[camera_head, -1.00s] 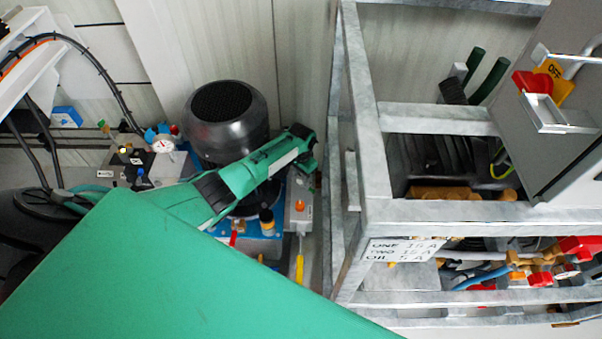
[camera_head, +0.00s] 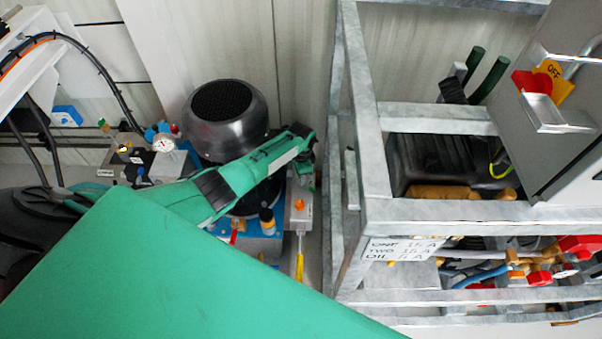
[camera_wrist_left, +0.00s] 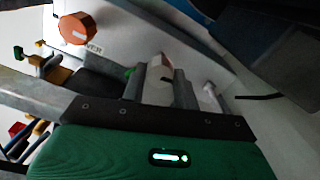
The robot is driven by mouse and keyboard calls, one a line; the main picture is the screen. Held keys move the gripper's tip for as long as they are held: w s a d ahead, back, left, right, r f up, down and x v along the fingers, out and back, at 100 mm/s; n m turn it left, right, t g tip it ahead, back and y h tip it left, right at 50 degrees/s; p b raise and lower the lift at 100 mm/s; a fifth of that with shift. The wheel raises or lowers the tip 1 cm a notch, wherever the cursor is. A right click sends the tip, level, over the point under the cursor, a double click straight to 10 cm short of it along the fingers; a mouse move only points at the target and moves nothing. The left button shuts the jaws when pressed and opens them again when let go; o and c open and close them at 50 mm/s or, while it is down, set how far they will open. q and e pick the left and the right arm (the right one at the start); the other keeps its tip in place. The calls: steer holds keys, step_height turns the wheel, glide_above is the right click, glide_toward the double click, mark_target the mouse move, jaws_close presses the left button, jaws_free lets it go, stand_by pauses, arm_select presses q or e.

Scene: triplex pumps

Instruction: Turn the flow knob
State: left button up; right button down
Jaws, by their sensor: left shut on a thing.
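My left gripper (camera_head: 304,167) reaches from the left to the upper end of a grey control box (camera_head: 300,218). In the left wrist view its fingers (camera_wrist_left: 167,75) are shut on a small knob (camera_wrist_left: 165,62), of which only a bit of reddish-brown shows between them. I take this to be the flow knob; its label is hidden. An orange knob (camera_wrist_left: 77,28), with lettering ending in "WER" beside it, sits apart to the left on the same panel. It also shows below the gripper in the head view (camera_head: 299,204). My right gripper is not in view.
A black motor (camera_head: 226,115) stands just behind my left forearm, above a blue base (camera_head: 262,245). A grey metal frame (camera_head: 376,170) rises close to the right of the gripper. A pressure gauge (camera_head: 163,144) is to the left. A yellow-handled part (camera_head: 299,267) hangs below the box.

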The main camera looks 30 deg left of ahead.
arm_select(q)
steer(key=o, duration=1)
steer(key=shift+c, duration=0.2)
steer(key=shift+r, duration=0.15)
steer(key=shift+r, duration=0.25)
step_height(320, 180, up, 6)
steer(key=shift+r+p, duration=0.1)
steer(key=shift+p, duration=0.65)
step_height(320, 180, up, 7)
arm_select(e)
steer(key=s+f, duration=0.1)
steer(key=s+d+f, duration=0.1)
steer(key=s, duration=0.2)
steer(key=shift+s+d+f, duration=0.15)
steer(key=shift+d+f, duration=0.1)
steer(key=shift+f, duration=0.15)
